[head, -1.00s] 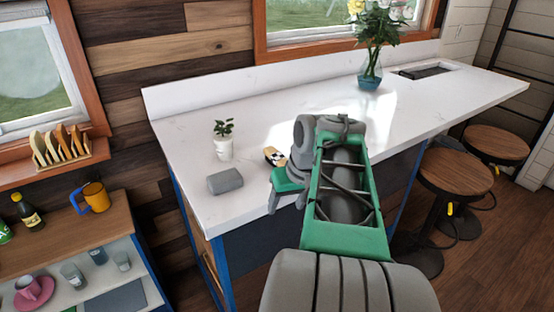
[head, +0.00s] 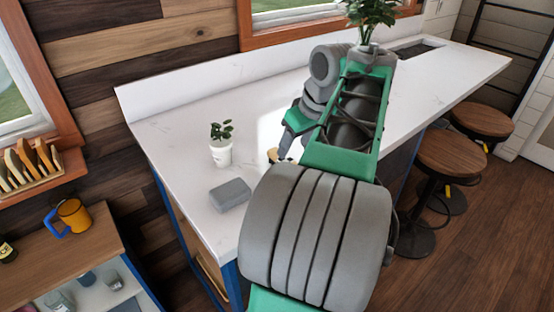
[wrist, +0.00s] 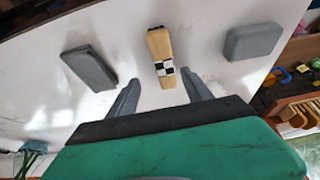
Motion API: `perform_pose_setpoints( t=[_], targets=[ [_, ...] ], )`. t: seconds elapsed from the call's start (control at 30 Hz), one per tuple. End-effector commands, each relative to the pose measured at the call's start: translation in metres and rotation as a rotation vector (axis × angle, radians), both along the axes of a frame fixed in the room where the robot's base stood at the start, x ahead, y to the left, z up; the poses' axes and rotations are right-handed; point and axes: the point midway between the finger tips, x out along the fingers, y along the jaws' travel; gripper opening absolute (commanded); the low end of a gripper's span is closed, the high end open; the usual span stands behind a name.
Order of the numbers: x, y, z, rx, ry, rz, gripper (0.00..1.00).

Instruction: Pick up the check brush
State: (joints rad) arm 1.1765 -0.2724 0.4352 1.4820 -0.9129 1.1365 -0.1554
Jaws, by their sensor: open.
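The check brush (wrist: 160,55) lies on the white counter (wrist: 205,20). It is a light wooden bar with a black-and-white checked band. In the wrist view it sits just beyond and between the fingertips of my gripper (wrist: 161,84), which is open and empty. In the head view most of the brush (head: 272,155) is hidden behind my gripper and arm; only a small tan and checked end shows.
In the wrist view, grey blocks lie left (wrist: 88,67) and right (wrist: 252,42) of the brush. In the head view, a grey block (head: 230,194) and a white potted plant (head: 221,150) stand left of my arm. A flower vase is partly hidden behind my arm.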

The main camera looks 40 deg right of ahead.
Motion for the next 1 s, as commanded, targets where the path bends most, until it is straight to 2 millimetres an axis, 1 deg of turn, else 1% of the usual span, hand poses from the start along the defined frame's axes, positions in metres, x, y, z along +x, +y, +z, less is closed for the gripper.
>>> perform_pose_setpoints(
  t=[0.03,0.17,0.3,0.4,0.5,0.67,1.0],
  targets=[
    [0.004,0.002,-0.01,0.001,0.001,0.005,0.58],
    [0.012,0.005,-0.027,0.001,0.001,0.011,0.58],
    [0.021,0.01,-0.051,0.002,0.001,0.014,0.58],
    [0.027,0.008,-0.063,0.002,0.0,0.012,0.58],
    [0.028,0.007,-0.067,0.001,0.001,0.008,0.58],
    [0.028,0.006,-0.067,0.001,0.001,0.007,0.58],
    [0.027,0.005,-0.067,0.001,0.0,0.006,0.3]
  ],
)
